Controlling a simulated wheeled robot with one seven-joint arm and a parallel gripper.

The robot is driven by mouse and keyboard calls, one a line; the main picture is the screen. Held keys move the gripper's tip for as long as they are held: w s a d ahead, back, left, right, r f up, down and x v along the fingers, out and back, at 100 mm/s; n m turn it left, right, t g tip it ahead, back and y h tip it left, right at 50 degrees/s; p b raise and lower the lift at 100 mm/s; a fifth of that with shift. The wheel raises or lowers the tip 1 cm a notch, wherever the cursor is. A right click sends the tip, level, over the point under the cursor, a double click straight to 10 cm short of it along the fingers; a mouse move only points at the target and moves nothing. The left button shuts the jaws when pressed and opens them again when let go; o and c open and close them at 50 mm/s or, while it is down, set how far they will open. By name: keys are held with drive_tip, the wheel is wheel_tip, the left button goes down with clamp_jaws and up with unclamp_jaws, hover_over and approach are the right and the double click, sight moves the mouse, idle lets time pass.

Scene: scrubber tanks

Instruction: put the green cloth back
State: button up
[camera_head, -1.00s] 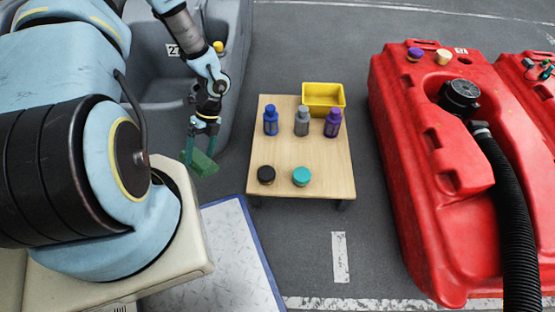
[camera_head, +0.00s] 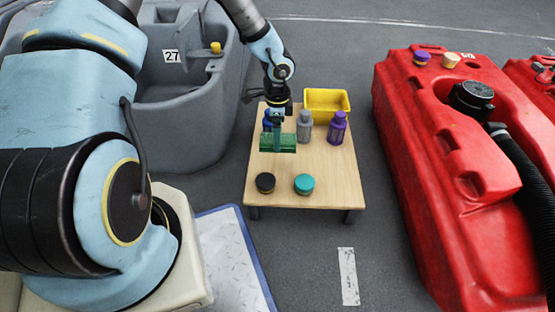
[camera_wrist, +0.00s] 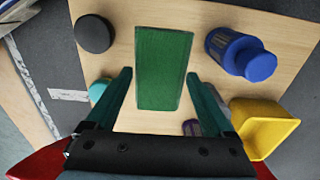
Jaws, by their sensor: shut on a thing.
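The green cloth (camera_head: 278,145) is a folded block held in my gripper (camera_head: 277,122), above the small wooden table (camera_head: 318,199). In the wrist view the cloth (camera_wrist: 163,68) lies between the two fingers of my gripper (camera_wrist: 160,80). The gripper is shut on it. The cloth appears raised over the tabletop, in front of the blue bottle (camera_head: 267,121), which is partly hidden behind my gripper. A yellow bin (camera_head: 341,112) stands at the back right of the table; its inside is only partly seen.
A grey bottle (camera_head: 304,126) and a purple bottle (camera_head: 337,128) stand on the table. A black cap (camera_head: 265,182) and a teal cap (camera_head: 304,184) are near its front edge. A grey tank (camera_head: 185,120) is left, a red tank (camera_head: 440,180) right.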

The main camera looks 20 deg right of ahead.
wheel_tip(320, 180, down, 8)
drive_tip(key=b, duration=0.3)
drive_tip(key=shift+r, duration=0.15)
drive_tip(key=o, duration=0.9)
drive_tip(key=shift+r, duration=0.1)
